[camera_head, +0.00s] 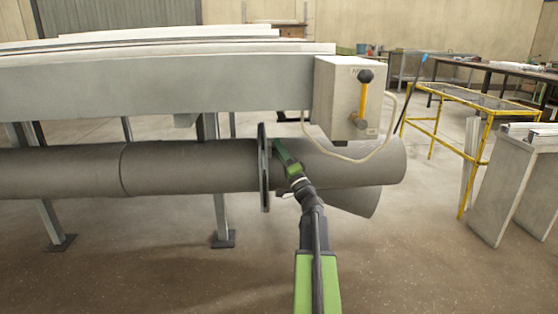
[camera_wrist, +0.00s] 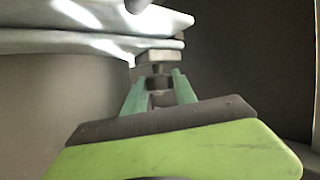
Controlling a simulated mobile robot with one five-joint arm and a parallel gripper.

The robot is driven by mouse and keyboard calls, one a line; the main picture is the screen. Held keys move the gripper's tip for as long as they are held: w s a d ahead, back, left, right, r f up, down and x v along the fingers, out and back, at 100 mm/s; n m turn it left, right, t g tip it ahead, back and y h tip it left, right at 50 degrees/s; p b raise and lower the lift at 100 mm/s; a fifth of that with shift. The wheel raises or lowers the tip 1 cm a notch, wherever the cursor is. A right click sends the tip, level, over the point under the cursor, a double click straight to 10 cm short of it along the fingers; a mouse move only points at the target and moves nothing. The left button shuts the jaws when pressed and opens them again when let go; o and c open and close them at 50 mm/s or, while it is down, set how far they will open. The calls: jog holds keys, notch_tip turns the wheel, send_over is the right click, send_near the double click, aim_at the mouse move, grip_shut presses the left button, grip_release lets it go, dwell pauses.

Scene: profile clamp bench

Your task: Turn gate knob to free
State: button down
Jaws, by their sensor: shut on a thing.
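The gate is a dark, thin plate (camera_head: 263,190) standing across the grey duct. In the head view my gripper (camera_head: 278,145) reaches up to the plate's right side, and its fingertips hide what they hold. In the wrist view my green fingers (camera_wrist: 159,88) are shut on a small dark knob (camera_wrist: 160,82). The knob sits below a pale grey block (camera_wrist: 158,57). Which position the knob is turned to cannot be told.
The thick grey duct (camera_head: 190,166) runs under the bench beam (camera_head: 180,90). A grey box (camera_head: 338,95) with a yellow, black-knobbed lever (camera_head: 363,95) hangs above right, with a looped pale cable (camera_head: 378,150). A yellow-framed stand (camera_head: 465,160) stands at right.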

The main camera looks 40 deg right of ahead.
jog(key=shift+d+f+n+t+y+b, duration=0.1)
jog(key=shift+n+t+y+b, duration=0.3)
jog(key=shift+n+t+b, duration=0.15)
jog(key=c, duration=1)
grip_release()
jog(key=shift+c, duration=0.2)
jog(key=b+v, duration=0.5)
jog(key=v, duration=0.2)
jog(key=shift+s+f, duration=0.1)
